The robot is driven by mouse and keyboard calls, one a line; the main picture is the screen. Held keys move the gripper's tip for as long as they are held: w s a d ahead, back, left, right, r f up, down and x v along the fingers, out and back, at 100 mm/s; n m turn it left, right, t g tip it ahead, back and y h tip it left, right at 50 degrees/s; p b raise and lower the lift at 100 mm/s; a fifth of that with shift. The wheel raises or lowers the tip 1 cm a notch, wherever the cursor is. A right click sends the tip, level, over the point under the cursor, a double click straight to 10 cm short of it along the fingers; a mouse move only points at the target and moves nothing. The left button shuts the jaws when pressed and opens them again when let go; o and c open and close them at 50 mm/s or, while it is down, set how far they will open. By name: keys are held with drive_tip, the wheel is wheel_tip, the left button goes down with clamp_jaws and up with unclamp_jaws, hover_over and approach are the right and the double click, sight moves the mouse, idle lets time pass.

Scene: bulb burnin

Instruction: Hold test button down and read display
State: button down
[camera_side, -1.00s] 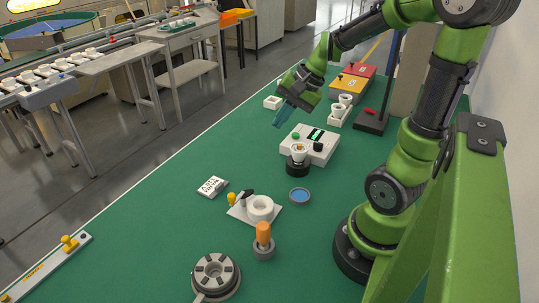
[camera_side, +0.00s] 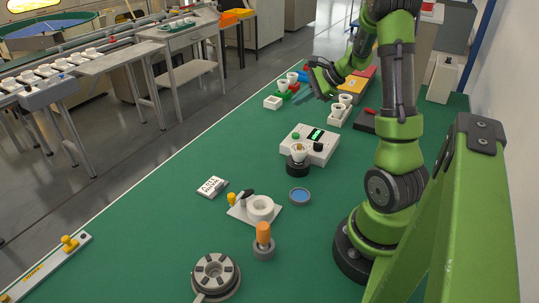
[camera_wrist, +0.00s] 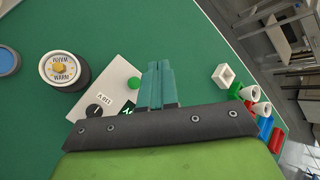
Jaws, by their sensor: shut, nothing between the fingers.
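The test box (camera_side: 322,151) is a white unit with a lit green display (camera_side: 317,134), a green button (camera_side: 296,135) and a black knob. A bulb (camera_side: 299,148) sits in a round black holder at its front. In the wrist view the green button (camera_wrist: 134,83) lies just left of my fingertips. The display (camera_wrist: 127,108) is mostly hidden by my gripper body, so its reading is not legible. The holder's dial (camera_wrist: 62,70) shows the word WARM. My gripper (camera_wrist: 160,66) is shut and empty, raised over the bench beyond the box, apart from the button.
White cups stand in coloured trays (camera_side: 290,90) behind the box, near a small white square block (camera_side: 272,102). A white cup rack (camera_side: 339,116) stands to the right.

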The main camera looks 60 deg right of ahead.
sight(299, 135)
drive_tip(key=shift+f, duration=4.4)
drive_tip(key=shift+f, duration=0.4)
drive_tip(key=shift+f, duration=0.45)
drive_tip(key=shift+r, duration=0.15)
idle(0.4)
drive_tip(key=shift+r, duration=0.75)
drive_tip(key=shift+r, duration=2.5)
